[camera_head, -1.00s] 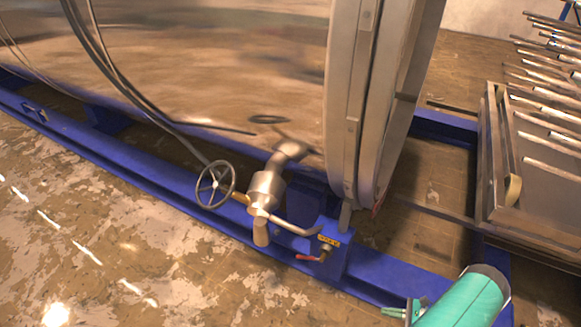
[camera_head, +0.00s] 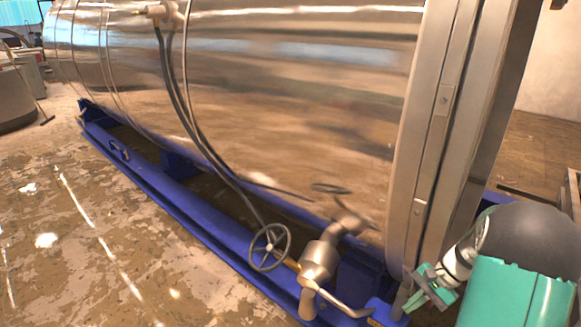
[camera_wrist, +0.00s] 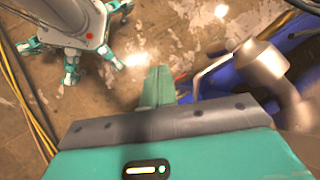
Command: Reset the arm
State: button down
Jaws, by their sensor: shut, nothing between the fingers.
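My arm shows at the lower right of the head view, in teal, white and dark grey, and looks bent back on itself. My gripper (camera_head: 418,300) is at its lower left end, pointing down and left, beside the end of the chamber's pipework. In the wrist view my gripper (camera_wrist: 160,72) shows as green fingers pressed together, with nothing between them. It appears apart from the pipe in both views.
The shiny chamber (camera_head: 300,110) fills the middle, on a blue frame (camera_head: 190,215). A handwheel (camera_head: 270,247) and metal valve (camera_head: 318,262) stick out low in front. The worn floor (camera_head: 70,240) at left is open. Yellow cables (camera_wrist: 30,105) lie at left in the wrist view.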

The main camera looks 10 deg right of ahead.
jog(key=s+a+r+n+h, duration=0.35)
jog(key=a+r+n, duration=0.25)
jog(key=a+r, duration=0.85)
jog(key=s+a+r+n+t+h, duration=0.3)
jog(key=s+a+r+n, duration=0.4)
jog(key=s+a, duration=0.3)
jog(key=shift+s+a+r+t, duration=0.4)
jog(key=shift+a+t, duration=0.2)
jog(key=shift+t, duration=0.3)
